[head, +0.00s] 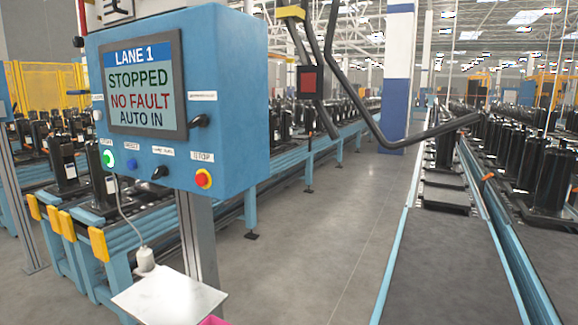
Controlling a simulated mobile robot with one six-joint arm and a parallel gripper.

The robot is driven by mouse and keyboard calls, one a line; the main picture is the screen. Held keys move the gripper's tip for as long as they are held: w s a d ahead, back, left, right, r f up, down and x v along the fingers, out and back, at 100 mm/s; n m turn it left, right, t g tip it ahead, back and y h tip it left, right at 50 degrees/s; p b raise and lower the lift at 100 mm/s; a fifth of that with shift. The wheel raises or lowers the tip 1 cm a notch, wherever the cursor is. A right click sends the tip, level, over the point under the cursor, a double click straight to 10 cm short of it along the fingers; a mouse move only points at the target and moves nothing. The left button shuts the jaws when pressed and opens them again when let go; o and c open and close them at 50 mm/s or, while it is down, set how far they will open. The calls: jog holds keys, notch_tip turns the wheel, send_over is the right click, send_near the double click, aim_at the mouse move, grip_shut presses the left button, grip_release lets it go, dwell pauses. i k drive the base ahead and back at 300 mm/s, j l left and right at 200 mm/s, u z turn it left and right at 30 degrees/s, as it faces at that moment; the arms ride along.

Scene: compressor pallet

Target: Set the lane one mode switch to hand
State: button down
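The blue LANE 1 control box (225,60) stands on a grey post at the left. Its screen (143,85) reads LANE 1, STOPPED, NO FAULT, AUTO IN. On the lower face, a black rotary knob (160,172) sits under a small label too small to read surely; it looks like the mode switch. Its handle appears tilted, upper end to the right; I cannot tell which position that marks. Left of it are a lit green button (108,158) and a blue button (131,164). My gripper is not in view.
Another black knob (200,121) sits right of the screen. A white shelf (170,298) is below the box. A black bent bar (400,143) and a red-faced block (309,82) hang right of it. Conveyors with black compressors flank a clear grey aisle (310,260).

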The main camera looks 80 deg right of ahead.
aim_at(163, 171)
jog(key=z, duration=1.7)
